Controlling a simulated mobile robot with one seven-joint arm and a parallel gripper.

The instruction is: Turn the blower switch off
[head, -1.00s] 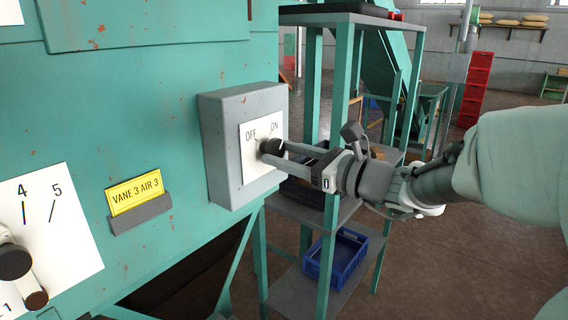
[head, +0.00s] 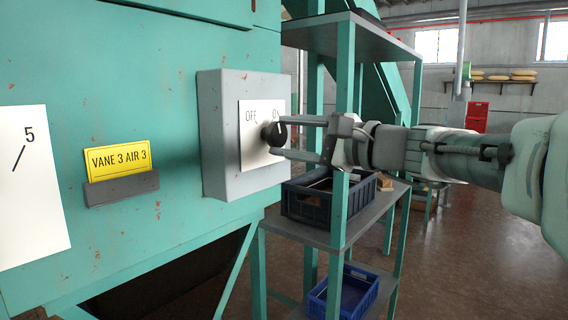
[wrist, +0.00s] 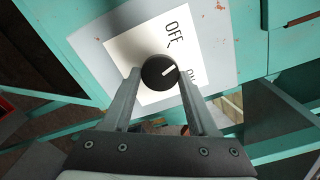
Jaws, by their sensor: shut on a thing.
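The blower switch is a round black knob (head: 274,134) on a white plate (head: 250,156) marked OFF at left and ON at right. The plate is on a grey box (head: 219,140) fixed to the green machine. The wrist view also shows the knob (wrist: 159,72) between the two fingertips (wrist: 158,78).
A yellow sign (head: 118,159) reading VANE 3 AIR 3 is left of the box. A green rack (head: 338,235) stands close behind and below my gripper, holding a dark crate (head: 310,203) and a blue crate (head: 345,292). Open floor lies at right.

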